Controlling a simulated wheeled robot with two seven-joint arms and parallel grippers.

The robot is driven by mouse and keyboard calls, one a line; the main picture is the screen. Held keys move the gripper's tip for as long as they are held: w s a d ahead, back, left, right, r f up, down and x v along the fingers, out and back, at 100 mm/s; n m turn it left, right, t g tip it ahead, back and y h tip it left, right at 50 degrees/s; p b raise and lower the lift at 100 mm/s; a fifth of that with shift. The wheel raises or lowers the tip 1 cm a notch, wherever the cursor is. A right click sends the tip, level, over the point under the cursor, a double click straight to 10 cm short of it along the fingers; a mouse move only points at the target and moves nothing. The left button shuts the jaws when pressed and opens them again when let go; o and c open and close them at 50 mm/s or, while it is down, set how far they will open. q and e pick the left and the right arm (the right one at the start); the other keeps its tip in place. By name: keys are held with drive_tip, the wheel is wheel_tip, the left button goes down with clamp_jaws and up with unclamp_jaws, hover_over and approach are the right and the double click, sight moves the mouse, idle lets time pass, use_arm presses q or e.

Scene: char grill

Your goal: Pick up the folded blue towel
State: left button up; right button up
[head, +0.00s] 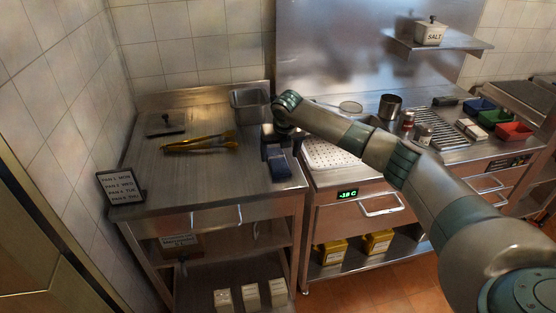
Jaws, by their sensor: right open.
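The folded blue towel (281,169) lies on the steel worktop at its right edge, in the head view. My right arm reaches in from the right, and its gripper (272,149) points down just behind and over the far end of the towel. The right gripper is open. Its fingers are small and dark, and I cannot tell whether they touch the towel. The far end of the towel is partly hidden by the gripper. My left gripper is not in view.
Yellow tongs (200,143), a dark-handled tool (166,127) and a steel pan (250,104) are on the same worktop. A small menu sign (122,187) stands at its left front. A perforated white tray (328,154) lies right of the towel. The worktop's front middle is clear.

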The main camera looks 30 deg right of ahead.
sight(278, 159)
drive_tip(key=shift+p+x, duration=0.4)
drive_tip(key=shift+x, duration=1.15)
drive_tip(key=shift+a, duration=0.1)
drive_tip(key=c, duration=1.2)
